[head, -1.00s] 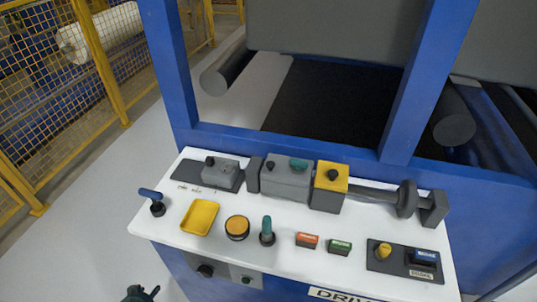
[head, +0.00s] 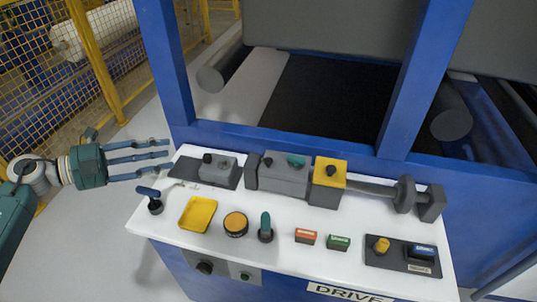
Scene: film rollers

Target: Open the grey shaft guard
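A grey box-shaped cover (head: 285,181) with a black knob and a teal piece on top sits in the shaft line on the white panel, left of a yellow-topped block (head: 328,184). It appears to be the grey shaft guard, and it looks closed. A bare shaft (head: 372,189) runs right from the yellow-topped block. My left gripper (head: 168,155) is at the panel's left end, its blue-grey fingers spread apart and pointing right. It is empty and well left of the guard, touching nothing that I can make out. My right gripper is not in view.
A smaller grey box (head: 216,167) with a knob stands on a dark plate between my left gripper and the guard. A blue-handled lever (head: 150,193), yellow tray (head: 197,214), orange button (head: 236,223) and teal lever (head: 265,228) line the front. A blue frame post (head: 423,80) rises behind.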

